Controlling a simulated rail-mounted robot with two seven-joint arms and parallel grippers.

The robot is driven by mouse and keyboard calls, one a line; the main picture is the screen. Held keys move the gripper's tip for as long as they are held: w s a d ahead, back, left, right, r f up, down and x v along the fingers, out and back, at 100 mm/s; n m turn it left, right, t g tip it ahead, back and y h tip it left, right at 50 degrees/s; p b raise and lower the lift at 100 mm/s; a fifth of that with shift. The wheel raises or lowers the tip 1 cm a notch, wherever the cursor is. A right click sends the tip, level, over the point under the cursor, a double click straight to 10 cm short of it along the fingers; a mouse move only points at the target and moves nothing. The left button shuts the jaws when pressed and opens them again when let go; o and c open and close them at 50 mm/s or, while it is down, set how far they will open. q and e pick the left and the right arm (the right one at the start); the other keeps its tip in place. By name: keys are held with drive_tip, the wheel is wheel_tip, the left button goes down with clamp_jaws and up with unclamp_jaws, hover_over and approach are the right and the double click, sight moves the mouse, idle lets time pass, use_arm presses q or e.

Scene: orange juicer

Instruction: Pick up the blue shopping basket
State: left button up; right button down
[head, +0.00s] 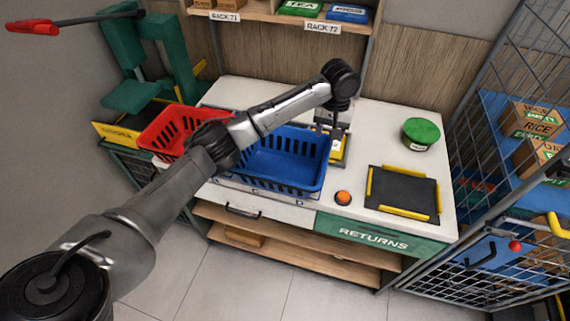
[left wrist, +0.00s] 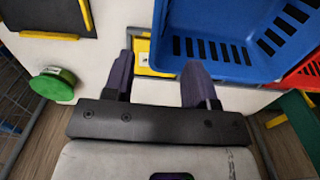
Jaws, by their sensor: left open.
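The blue shopping basket (head: 287,178) stands upright on the white counter, with slotted sides and an open top. My left gripper (head: 331,131) is above its back right corner, pointing down, open and empty. In the left wrist view the basket (left wrist: 235,70) fills the upper right. There the two fingers of the left gripper (left wrist: 158,72) appear on either side of the basket's rim; I cannot tell whether they touch it. My left forearm crosses in front of the basket's left part. My right gripper is not in view.
A red basket (head: 168,130) stands just left of the blue one. Shelves (head: 285,14) rise behind.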

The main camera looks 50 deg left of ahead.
sight(325, 160)
use_arm(q)
wheel_tip(325, 160, down, 8)
drive_tip(key=shift+d+f+b, duration=0.15)
drive_tip(key=shift+f+b, duration=0.05)
drive_tip(key=shift+b, duration=0.1)
drive_tip(key=shift+s+f, duration=0.2)
drive_tip(key=shift+f, duration=2.5)
drive_tip(key=shift+c, duration=0.4)
clamp_jaws()
